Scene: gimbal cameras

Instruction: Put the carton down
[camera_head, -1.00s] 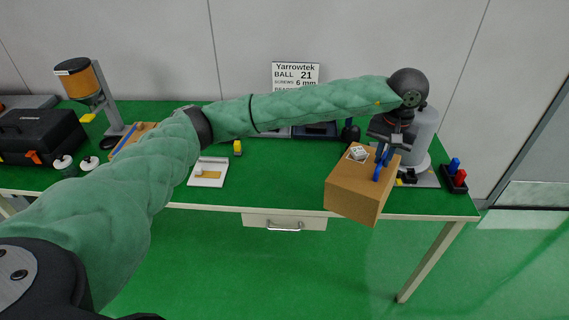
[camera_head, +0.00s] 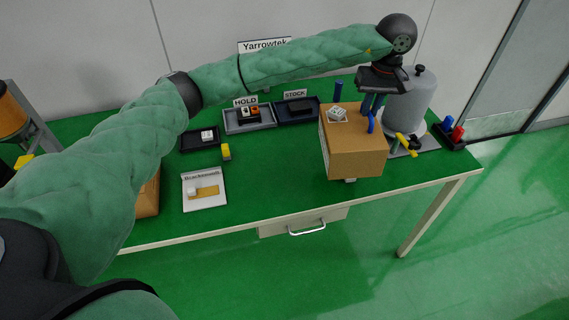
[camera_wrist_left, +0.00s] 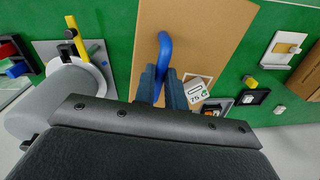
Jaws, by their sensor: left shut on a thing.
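The carton (camera_head: 355,157) is a brown box with a blue handle (camera_head: 371,122) on its top. It hangs level or nearly so over the right part of the green table, near the front edge. I cannot tell whether its underside touches the table. A white marked block (camera_head: 338,114) is on its top. My left gripper (camera_head: 374,103) is shut on the handle from above. The left wrist view shows the dark fingers (camera_wrist_left: 162,88) around the blue handle (camera_wrist_left: 165,48), over the carton top (camera_wrist_left: 205,30). My right gripper is not in view.
A grey cylinder (camera_head: 408,105) and yellow-handled valve (camera_head: 405,144) stand close right of the carton. Red and blue pieces (camera_head: 457,133) are at the far right. HOLD (camera_head: 262,118) and STOCK (camera_head: 284,110) trays are behind left. Green table (camera_head: 270,175) is clear left of the carton.

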